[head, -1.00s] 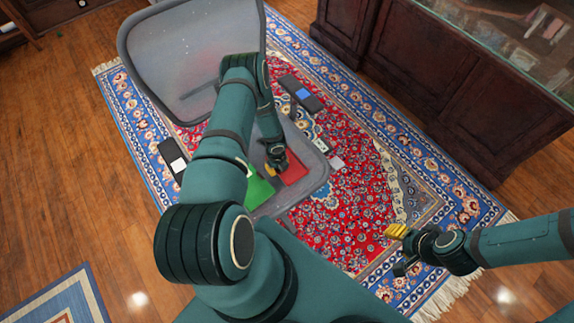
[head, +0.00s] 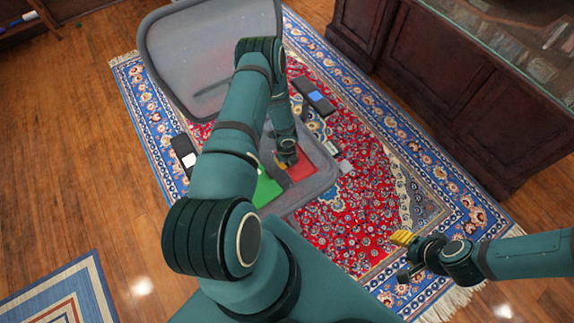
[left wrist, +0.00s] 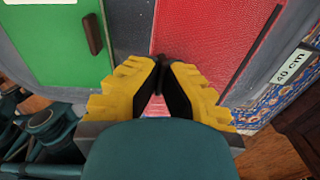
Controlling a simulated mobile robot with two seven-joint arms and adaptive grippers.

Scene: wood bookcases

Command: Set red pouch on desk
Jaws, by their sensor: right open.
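The red pouch (head: 297,168) lies flat on the seat of a grey chair, beside a green item (head: 266,188). In the left wrist view, the red pouch (left wrist: 210,38) fills the upper middle and right. My left gripper (left wrist: 163,66) points down at the pouch's near left part, its yellow-backed fingertips close together. Whether they pinch the pouch is not clear. In the head view, my left arm partly hides the pouch and gripper. My right gripper (head: 403,257) is open and empty above the rug at the right. I cannot identify a desk.
The grey chair (head: 215,55) stands on a patterned rug (head: 390,215). Dark flat items lie left (head: 183,152) and right (head: 314,95) of it. A dark wooden glass-topped cabinet (head: 455,110) stands at the right. Wood floor (head: 80,150) is clear at left.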

